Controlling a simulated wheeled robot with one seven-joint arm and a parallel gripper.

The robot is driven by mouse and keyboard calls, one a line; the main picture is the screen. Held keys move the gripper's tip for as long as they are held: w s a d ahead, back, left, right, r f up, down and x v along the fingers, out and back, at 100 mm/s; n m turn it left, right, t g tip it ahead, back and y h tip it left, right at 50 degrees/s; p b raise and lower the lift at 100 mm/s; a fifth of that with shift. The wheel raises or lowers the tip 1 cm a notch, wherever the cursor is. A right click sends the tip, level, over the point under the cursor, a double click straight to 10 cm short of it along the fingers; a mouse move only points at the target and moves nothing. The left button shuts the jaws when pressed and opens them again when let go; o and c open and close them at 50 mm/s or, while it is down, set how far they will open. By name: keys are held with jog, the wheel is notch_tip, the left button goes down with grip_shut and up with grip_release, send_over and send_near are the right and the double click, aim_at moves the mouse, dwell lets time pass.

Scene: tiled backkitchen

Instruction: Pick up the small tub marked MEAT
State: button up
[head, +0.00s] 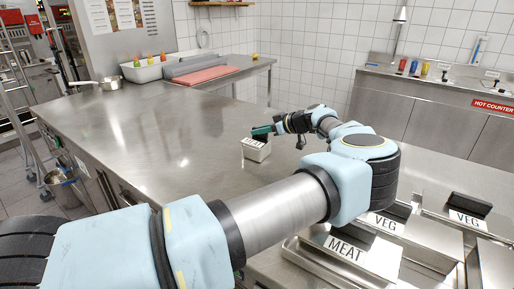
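A small pale tub (257,153) stands on the steel worktop (170,150), near the middle of the head view. Dark marks show along its upper side, but they are too small to read. My gripper (262,131), with teal fingers, is at the tub's top edge, reaching in from the right. Whether the fingers touch the tub or are only above it, and whether they are open or shut, I cannot tell. The far side of the tub is hidden.
Steel bins labelled MEAT (346,248) and VEG (467,217) lie at the lower right, partly behind my arm. A red board (203,75), a white container with bottles (148,71) and a pan (111,83) stand at the back left. The worktop left of the tub is clear.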

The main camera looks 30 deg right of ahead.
grip_shut()
dwell(0.8)
